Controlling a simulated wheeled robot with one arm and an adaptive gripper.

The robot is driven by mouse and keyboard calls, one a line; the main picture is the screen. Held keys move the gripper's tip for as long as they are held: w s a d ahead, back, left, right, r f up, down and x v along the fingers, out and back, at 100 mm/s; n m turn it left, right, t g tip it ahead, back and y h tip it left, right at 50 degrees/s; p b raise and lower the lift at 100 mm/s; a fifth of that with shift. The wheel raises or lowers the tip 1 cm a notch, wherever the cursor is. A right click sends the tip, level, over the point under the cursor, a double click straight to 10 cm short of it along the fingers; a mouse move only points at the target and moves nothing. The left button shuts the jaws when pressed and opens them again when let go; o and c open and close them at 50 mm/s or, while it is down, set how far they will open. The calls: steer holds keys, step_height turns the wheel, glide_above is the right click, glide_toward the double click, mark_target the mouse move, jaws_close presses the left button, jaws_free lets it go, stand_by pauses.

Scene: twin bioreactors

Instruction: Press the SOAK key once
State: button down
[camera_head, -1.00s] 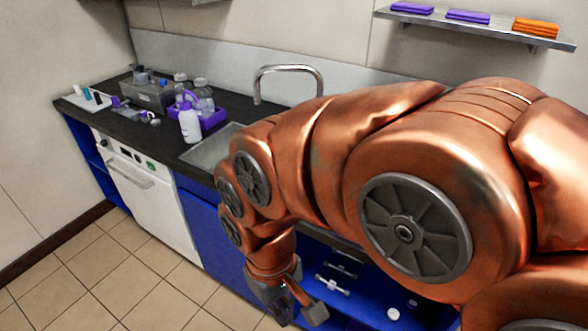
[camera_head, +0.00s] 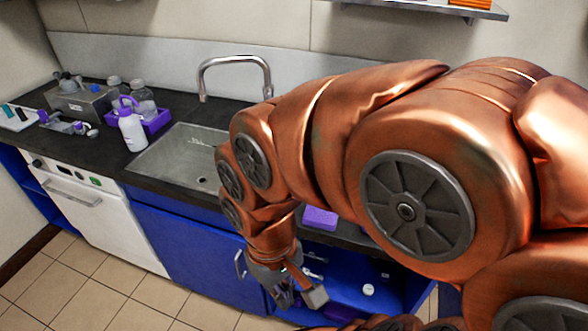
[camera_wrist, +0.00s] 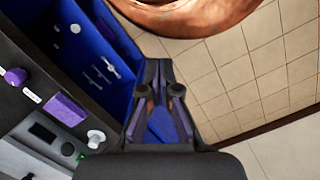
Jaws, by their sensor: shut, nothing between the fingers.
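No key lettered SOAK is readable. In the head view, a white front-panel appliance (camera_head: 95,215) under the counter at left has a dark knob and small dark and green controls (camera_head: 80,177) along its top strip. In the wrist view, a grey device (camera_wrist: 20,155) at lower left has a dark display (camera_wrist: 42,131), a small green-lit control (camera_wrist: 67,149) and a white knob (camera_wrist: 96,138). I cannot tell which carries the key. My gripper (camera_head: 292,300) is shut and empty, low in front of the blue cabinets; it also shows in the wrist view (camera_wrist: 160,75), apart from both sets of controls.
The dark counter (camera_head: 100,155) holds a steel sink (camera_head: 180,160), a tap, a white bottle (camera_head: 131,130) and a purple tray. A purple block (camera_head: 320,218) lies right of my wrist. Open blue shelving stands below; tiled floor (camera_head: 90,290) in front is clear.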

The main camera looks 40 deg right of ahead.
steer(key=shift+d, duration=0.15)
steer(key=w+d+r+n+t+h, duration=0.1)
steer(key=w+d+n, duration=0.7)
steer(key=w+n, duration=0.4)
steer(key=w+d+r+n+t+h, duration=0.1)
steer(key=w+d+n+t, duration=0.1)
steer(key=w+d+n, duration=0.6)
steer(key=w+n, duration=0.4)
steer(key=w, duration=0.3)
steer(key=shift+d, duration=0.2)
